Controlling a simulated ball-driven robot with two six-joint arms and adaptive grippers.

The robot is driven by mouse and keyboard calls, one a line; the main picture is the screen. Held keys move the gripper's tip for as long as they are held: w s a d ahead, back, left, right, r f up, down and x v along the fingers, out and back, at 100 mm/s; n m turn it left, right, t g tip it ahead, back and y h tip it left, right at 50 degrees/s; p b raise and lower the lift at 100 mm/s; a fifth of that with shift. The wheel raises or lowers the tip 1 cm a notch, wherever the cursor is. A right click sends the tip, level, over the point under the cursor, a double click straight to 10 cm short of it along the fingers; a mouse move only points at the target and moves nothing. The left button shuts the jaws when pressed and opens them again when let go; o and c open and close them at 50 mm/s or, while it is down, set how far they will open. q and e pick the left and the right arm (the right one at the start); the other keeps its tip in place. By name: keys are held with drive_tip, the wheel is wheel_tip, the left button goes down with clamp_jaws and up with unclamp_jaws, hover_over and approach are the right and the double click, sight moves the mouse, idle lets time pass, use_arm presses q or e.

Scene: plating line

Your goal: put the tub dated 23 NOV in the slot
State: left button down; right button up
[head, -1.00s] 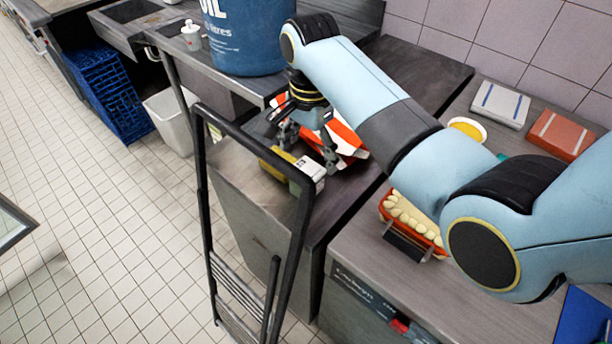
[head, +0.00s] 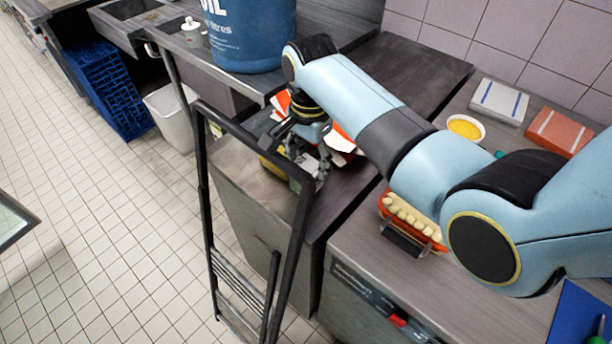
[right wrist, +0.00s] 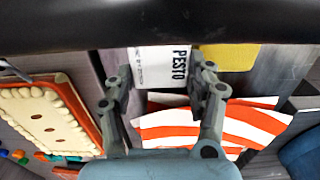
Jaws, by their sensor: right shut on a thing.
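A small white tub (right wrist: 160,66) with a label reading PESTO is between the fingers of my right gripper (right wrist: 158,97) in the right wrist view. Its date is too small to read. In the head view my right gripper (head: 308,163) is low over the dark counter, shut on this tub, which is mostly hidden by the fingers. A yellow thing (right wrist: 235,57) is just beside the tub in the right wrist view; part of it shows left of the gripper in the head view (head: 270,170). I cannot make out a slot. My left gripper is not in view.
Red-and-white striped material (right wrist: 215,125) lies close by the gripper. A black upright frame (head: 203,190) stands before the counter. A large blue drum (head: 250,40) is behind. An orange dish with a pale crust (head: 410,217) and a yellow-filled bowl (head: 466,127) are to the right.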

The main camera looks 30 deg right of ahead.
sight(310, 165)
clamp_jaws()
wheel_tip(310, 165, up, 10)
drive_tip(key=b, duration=0.1)
